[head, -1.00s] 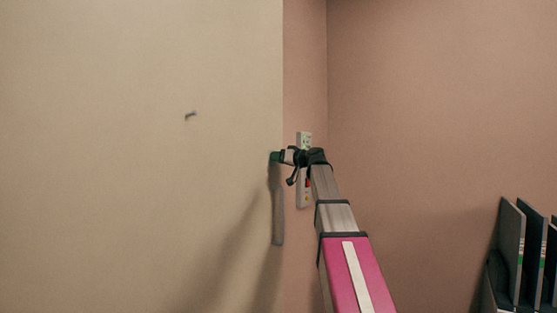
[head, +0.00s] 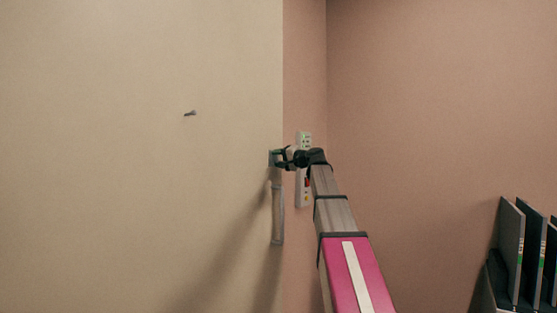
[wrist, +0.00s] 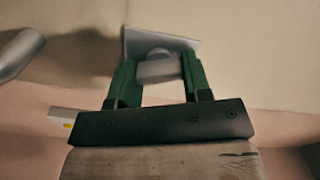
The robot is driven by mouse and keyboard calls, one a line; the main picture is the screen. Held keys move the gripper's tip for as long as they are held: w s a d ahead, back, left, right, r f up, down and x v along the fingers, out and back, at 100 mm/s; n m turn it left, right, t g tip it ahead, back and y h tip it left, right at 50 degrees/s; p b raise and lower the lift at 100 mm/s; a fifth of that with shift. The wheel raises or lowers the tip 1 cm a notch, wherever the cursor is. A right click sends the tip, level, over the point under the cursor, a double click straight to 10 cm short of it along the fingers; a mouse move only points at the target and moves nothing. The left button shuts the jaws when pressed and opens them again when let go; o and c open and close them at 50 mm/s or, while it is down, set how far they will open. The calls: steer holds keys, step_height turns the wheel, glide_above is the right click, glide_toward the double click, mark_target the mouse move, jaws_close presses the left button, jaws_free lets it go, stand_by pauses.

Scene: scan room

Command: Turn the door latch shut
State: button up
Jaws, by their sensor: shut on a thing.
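The door latch is at the pale door's right edge in the head view. The wrist view shows it close up: a grey plate (wrist: 178,40) on the door with a grey turning piece (wrist: 158,70) standing out from it. My gripper (head: 281,158) reaches the latch from the right. In the wrist view its green fingers (wrist: 158,66) stand on either side of the turning piece and are shut on it. In the head view the gripper partly covers the latch, and the latch's exact angle is hard to read.
A vertical door handle (head: 278,213) hangs just below the latch; it also shows in the wrist view (wrist: 18,54). A white socket strip (head: 304,139) is on the pink wall behind my wrist. A small hook (head: 190,113) is on the door. Dark upright files (head: 511,245) stand at lower right.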

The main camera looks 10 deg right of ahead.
steer(key=shift+m, duration=2.2)
steer(key=shift+f, duration=0.1)
steer(key=o, duration=0.9)
steer(key=v, duration=1.1)
